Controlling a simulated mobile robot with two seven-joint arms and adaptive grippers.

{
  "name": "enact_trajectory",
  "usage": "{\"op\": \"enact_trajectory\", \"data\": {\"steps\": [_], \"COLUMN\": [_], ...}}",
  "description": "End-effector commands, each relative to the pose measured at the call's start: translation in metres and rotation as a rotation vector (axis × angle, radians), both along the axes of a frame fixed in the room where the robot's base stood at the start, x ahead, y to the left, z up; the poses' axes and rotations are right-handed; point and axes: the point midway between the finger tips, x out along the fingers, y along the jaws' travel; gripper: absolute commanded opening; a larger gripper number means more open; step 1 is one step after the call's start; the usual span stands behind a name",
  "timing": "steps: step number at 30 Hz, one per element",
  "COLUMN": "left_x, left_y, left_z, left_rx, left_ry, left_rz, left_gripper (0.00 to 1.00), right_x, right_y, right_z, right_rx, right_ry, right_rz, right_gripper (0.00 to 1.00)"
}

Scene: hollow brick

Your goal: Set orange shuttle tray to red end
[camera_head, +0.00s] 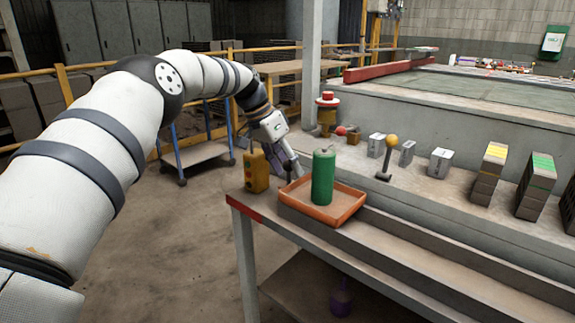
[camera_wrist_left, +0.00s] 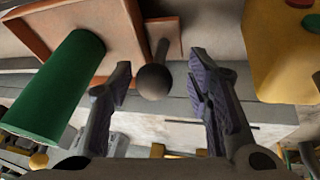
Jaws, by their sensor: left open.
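The orange shuttle tray (camera_head: 318,213) sits at the left part of the bench's front rail, carrying an upright green cylinder (camera_head: 323,178). The red end (camera_head: 244,207) is a red-painted strip at the bench's left corner, a short way left of the tray. My left gripper (camera_head: 289,172) is at the tray's far left side, open. In the left wrist view, a dark ball knob (camera_wrist_left: 154,82) on a short stem by the tray (camera_wrist_left: 118,22) lies between its spread fingers. I cannot tell whether they touch it. My right gripper is not in view.
A yellow button box (camera_head: 256,171) stands close left of my gripper and also shows in the left wrist view (camera_wrist_left: 282,50). A yellow-knobbed lever (camera_head: 387,158), grey blocks and brick stacks (camera_head: 488,175) stand to the right. The rail right of the tray looks clear.

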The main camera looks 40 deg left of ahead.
Motion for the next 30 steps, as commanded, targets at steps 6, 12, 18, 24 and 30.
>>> {"op": "enact_trajectory", "data": {"steps": [6, 12, 18, 24, 30], "left_x": [-0.010, -0.028, -0.039, -0.040, -0.040], "left_y": [0.009, 0.024, 0.031, 0.032, 0.032], "left_z": [0.031, 0.080, 0.106, 0.109, 0.109], "left_rx": [0.001, 0.001, 0.001, 0.001, 0.001], "left_ry": [-0.006, -0.005, -0.001, 0.000, 0.000], "left_rz": [0.001, 0.003, 0.002, 0.001, 0.001], "left_gripper": [0.46, 0.46, 0.46, 0.46, 0.46], "right_x": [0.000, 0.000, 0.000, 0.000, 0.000], "right_y": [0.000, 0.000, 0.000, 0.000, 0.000], "right_z": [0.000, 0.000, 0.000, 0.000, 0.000], "right_rx": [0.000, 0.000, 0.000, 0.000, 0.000], "right_ry": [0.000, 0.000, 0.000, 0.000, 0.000], "right_rz": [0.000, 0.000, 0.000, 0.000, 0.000], "right_gripper": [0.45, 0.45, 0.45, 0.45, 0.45]}}
